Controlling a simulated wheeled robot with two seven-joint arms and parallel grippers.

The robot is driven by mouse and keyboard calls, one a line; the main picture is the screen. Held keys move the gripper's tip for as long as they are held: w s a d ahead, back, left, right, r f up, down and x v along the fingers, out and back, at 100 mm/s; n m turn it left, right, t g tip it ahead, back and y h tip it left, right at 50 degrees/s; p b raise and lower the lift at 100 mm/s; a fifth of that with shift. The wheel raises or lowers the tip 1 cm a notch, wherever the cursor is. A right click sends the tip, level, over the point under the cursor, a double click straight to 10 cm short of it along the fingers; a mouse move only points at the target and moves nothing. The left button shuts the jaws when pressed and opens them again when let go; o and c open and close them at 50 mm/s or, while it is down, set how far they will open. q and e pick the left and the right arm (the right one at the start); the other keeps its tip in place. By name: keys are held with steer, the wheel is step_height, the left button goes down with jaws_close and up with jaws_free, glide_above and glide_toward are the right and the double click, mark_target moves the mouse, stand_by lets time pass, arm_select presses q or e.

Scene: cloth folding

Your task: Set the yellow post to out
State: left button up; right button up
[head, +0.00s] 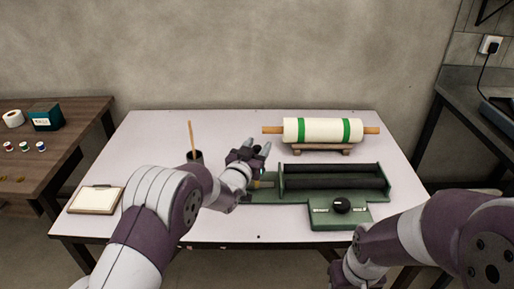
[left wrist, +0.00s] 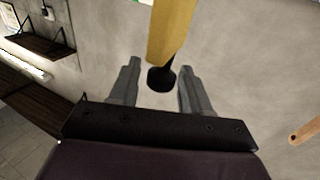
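The green machine (head: 322,216) with two dark rollers stands right of centre on the table, with a black knob and small labels at its front. A small yellowish piece (head: 262,184) shows at its left end, partly behind my arm. My left gripper (head: 262,150) is open beside that end, fingers pointing up. In the left wrist view the yellow post (left wrist: 171,28) comes down from the top, its black end between the spread fingers of my left gripper (left wrist: 158,80), with gaps on both sides. My right gripper (head: 345,275) is low at the front; its fingers cannot be made out.
A white roll (head: 322,131) with green bands lies on a wooden stand behind the machine. A dark cup (head: 195,156) with a stick stands left of my left gripper. A clipboard (head: 96,199) lies at the front left. The table's back left is clear.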

arm_select(q)
jaws_close()
steer(key=a, duration=0.4)
steer(key=shift+w+a+r, duration=0.1)
steer(key=shift+a+r, duration=0.1)
steer(key=shift+a, duration=0.2)
steer(key=shift+o, duration=0.9)
jaws_free()
steer(key=shift+a, duration=0.2)
steer(key=shift+f, duration=0.1)
